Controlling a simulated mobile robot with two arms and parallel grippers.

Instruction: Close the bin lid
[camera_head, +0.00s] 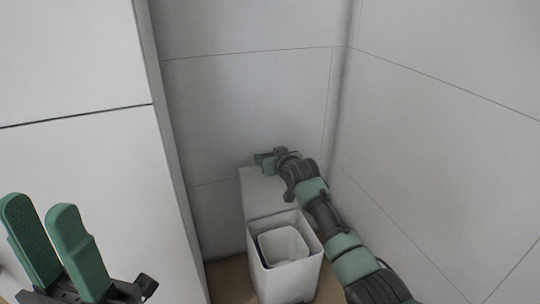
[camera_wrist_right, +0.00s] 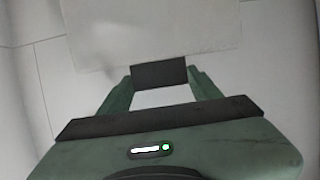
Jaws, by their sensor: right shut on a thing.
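The white bin (camera_head: 290,284) stands on the floor in the corner, with an open top and a pale inner bucket (camera_head: 283,244) visible inside. Its white lid (camera_head: 260,186) is raised behind the opening; it also shows as a pale panel in the right wrist view (camera_wrist_right: 150,30). My right gripper (camera_head: 268,160) is at the raised lid's top edge. In the right wrist view its green fingers (camera_wrist_right: 160,74) are shut on a dark piece at the lid's edge. My left gripper (camera_head: 41,208) is open and empty at the lower left, away from the bin.
A white panel (camera_head: 80,160) stands to the left of the bin. Paneled walls are close behind (camera_head: 250,100) and to the right (camera_head: 440,140). A strip of brown floor (camera_head: 230,280) shows beside the bin.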

